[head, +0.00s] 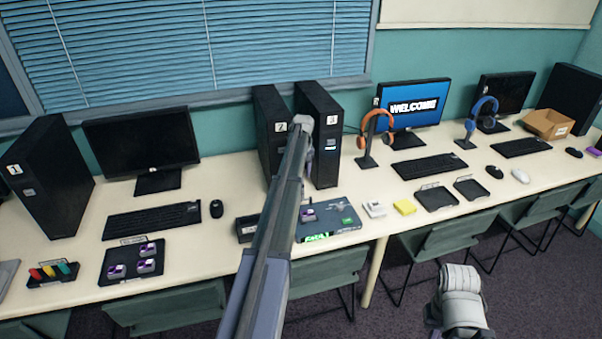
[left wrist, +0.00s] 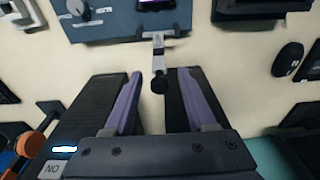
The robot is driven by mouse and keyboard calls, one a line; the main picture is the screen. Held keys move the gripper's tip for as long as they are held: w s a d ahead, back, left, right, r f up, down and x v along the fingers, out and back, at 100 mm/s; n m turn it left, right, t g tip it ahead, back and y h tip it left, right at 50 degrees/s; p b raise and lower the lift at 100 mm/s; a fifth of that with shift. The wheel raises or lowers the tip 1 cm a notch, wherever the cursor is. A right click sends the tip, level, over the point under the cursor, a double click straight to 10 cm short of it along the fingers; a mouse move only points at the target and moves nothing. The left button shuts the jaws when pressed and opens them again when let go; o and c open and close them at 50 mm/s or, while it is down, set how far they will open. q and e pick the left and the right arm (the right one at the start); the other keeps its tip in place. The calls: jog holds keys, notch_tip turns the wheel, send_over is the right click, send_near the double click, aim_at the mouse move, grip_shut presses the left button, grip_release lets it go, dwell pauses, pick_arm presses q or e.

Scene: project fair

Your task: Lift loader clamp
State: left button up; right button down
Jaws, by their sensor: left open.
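The loader (head: 335,222) is a flat blue-grey unit with a purple-topped chip and a lit green label, on the bench in front of the two middle towers. My left arm crosses in front of it and hides its left part. In the left wrist view the loader's body (left wrist: 115,22) is at the top. Its clamp (left wrist: 158,52) is a pale lever with a black knob, reaching from the loader toward my gripper. My left gripper (left wrist: 160,76) is open, with one purple finger on each side of the knob; I see no contact.
Towers (head: 318,135) stand close behind the loader. A headphone stand (head: 367,160), a yellow block (head: 404,207) and black trays (head: 436,197) are to its right. A chip tray (head: 132,262) and a mouse (head: 216,208) are to its left. Chairs (head: 327,270) are below the front edge.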

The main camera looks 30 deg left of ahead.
pick_arm(q)
jog(key=shift+r, duration=0.1)
jog(key=r+p, duration=0.7)
jog(key=shift+s+d+r+p, duration=0.3)
jog(key=shift+r+p, duration=0.05)
jog(key=shift+p, duration=0.05)
jog(key=shift+f, duration=0.1)
jog(key=shift+d, duration=0.1)
jog(key=s+d+m, duration=0.2)
jog(key=s+d, duration=0.3)
jog(key=d, duration=0.6)
jog(key=s+d+m, duration=0.3)
jog(key=s+d, duration=0.2)
jog(key=d, duration=0.5)
jog(key=s+d+m, duration=0.2)
jog(key=s+d, duration=0.3)
jog(key=d, duration=0.6)
jog(key=s+d+m, duration=0.3)
jog(key=s+d, duration=0.5)
jog(key=s, duration=0.2)
jog(key=s+d+m+g, duration=0.1)
jog(key=s+d+m, duration=0.2)
jog(key=s+d, duration=0.4)
jog(key=s, duration=0.4)
jog(key=shift+s+d+m, duration=0.25)
jog(key=shift+d+m, duration=0.1)
jog(key=shift+m, duration=0.05)
